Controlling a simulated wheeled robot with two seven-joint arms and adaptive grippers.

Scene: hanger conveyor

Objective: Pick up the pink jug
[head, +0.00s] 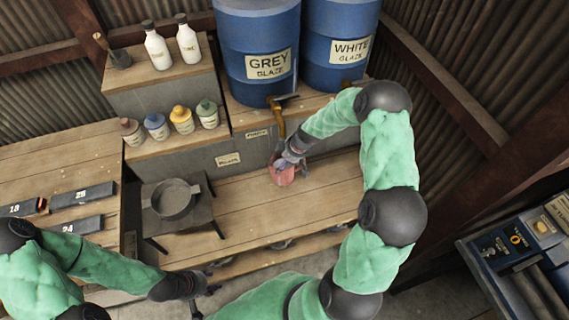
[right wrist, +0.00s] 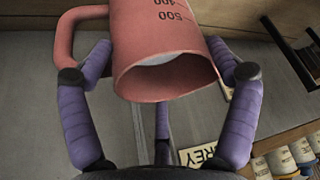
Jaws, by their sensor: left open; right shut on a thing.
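The pink jug (head: 284,176) is at the bench below the grey glaze barrel in the head view. In the right wrist view the jug (right wrist: 165,45) shows dark measuring marks, a handle at the left and its open mouth towards the camera, with a pale patch inside. My right gripper (head: 288,163) is shut on the jug, its purple fingers on both sides of the body in the right wrist view (right wrist: 160,90). I cannot tell whether the jug touches the bench. My left gripper (head: 208,284) is open and empty, low in front of the bench and far from the jug.
Blue barrels marked grey glaze (head: 257,50) and white glaze (head: 340,45) stand behind. A round pan (head: 173,199) on a dark stand (head: 205,212) is left of the jug. Bottles and small jars fill the left shelves. The wooden bench (head: 335,192) is clear right of the jug.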

